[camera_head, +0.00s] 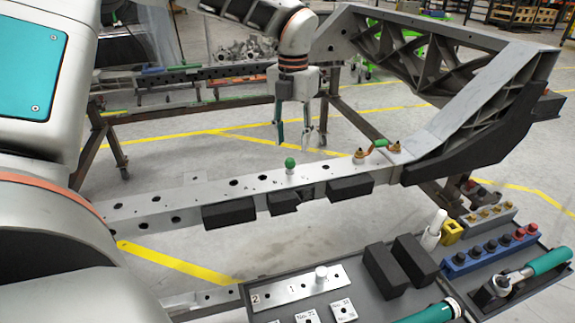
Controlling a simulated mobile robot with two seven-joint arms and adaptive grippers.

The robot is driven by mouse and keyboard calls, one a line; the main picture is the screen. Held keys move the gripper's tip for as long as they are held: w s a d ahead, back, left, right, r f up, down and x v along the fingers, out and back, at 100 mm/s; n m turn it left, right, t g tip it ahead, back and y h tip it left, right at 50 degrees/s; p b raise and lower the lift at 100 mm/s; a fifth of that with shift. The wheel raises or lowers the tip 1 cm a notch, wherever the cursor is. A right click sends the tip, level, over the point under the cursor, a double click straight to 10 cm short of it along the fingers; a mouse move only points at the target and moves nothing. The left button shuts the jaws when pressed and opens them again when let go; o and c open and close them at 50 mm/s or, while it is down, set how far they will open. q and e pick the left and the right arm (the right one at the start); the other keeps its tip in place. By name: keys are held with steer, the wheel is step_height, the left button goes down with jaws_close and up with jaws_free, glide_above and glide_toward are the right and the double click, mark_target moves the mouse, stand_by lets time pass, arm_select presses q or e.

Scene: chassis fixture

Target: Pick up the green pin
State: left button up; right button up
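The green pin (290,164) stands upright in the flat metal rail (235,189) of the chassis, with its round green knob on top. My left gripper (294,140) hangs pointing down, just above the pin in the picture. Its fingers are spread apart with nothing between them, and it does not touch the pin. The exact gap in depth is hard to tell. My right gripper is not in view.
An orange-and-green fitting (378,148) sits on the rail right of the pin. The tall grey chassis arm (470,100) rises at the right. Black blocks (350,188) line the rail's front side. A tool tray (376,312) with several parts lies in front.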

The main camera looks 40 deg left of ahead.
mark_target(290, 160)
arm_select(q)
steer(key=f, duration=0.7)
steer(key=shift+s+a+f+b, duration=0.1)
steer(key=shift+s+a+b, duration=0.1)
steer(key=shift+b, duration=0.1)
steer(key=shift+w, duration=0.1)
jaws_close()
